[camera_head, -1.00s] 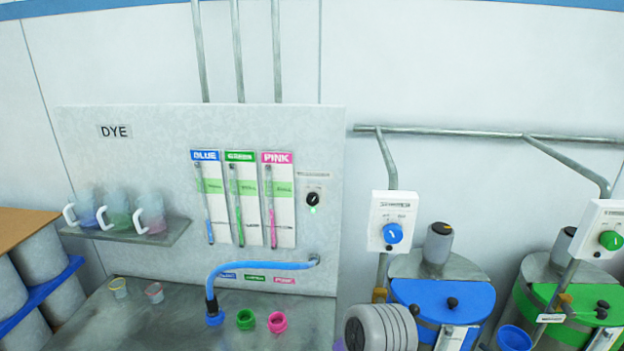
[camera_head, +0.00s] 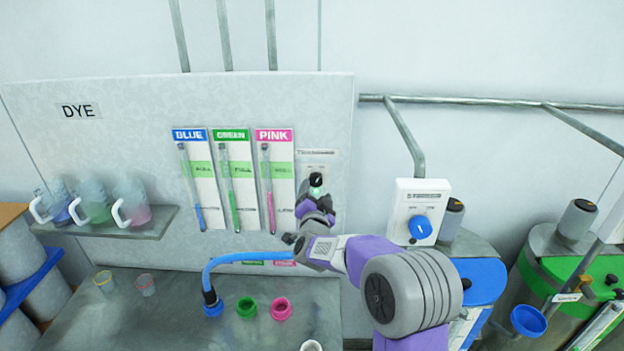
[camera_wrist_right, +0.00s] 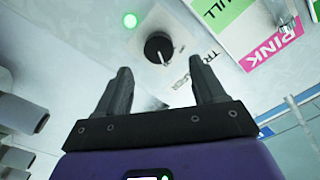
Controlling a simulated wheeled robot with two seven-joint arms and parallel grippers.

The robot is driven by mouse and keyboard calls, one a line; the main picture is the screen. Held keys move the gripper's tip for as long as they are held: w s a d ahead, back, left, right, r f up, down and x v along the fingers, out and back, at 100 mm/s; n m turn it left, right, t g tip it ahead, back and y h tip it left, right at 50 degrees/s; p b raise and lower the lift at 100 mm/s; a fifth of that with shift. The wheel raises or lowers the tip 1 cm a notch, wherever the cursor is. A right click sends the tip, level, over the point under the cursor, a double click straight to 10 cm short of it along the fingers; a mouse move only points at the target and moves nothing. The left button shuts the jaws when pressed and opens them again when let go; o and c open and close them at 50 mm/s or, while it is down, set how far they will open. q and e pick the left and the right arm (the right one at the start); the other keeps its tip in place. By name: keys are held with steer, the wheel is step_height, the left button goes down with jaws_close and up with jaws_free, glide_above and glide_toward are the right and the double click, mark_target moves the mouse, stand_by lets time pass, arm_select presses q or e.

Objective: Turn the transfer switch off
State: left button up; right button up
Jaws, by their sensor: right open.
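The transfer switch is a small black knob (camera_head: 316,180) on a white plate at the right of the dye panel. In the right wrist view the knob (camera_wrist_right: 158,48) has a pale pointer line, with a lit green lamp (camera_wrist_right: 130,21) beside it. My right gripper (camera_head: 318,204) is in front of the panel, just below the knob, partly hiding the plate and the lamp. In the wrist view its two fingers (camera_wrist_right: 161,68) are open and empty. The knob lies beyond the fingertips, roughly in line with the gap between them. My left gripper is not in view.
Blue, green and pink gauges (camera_head: 234,178) hang left of the switch. Below, a blue hose (camera_head: 250,257) arches over the bench (camera_head: 180,325) near the right forearm. A shelf (camera_head: 150,228) holds mugs at left. A blue-knob box (camera_head: 420,228) stands at right.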

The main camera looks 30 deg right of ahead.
mark_target(315, 183)
steer(key=x, duration=0.3)
steer(key=p+x, duration=0.1)
steer(key=shift+w+f, duration=0.3)
steer(key=shift+w, duration=0.1)
steer(key=shift+w+d, duration=0.15)
steer(key=shift+w, duration=0.2)
steer(key=shift+d+r, duration=0.1)
steer(key=shift+d, duration=0.1)
steer(key=shift+w, duration=0.1)
steer(key=shift+w, duration=0.15)
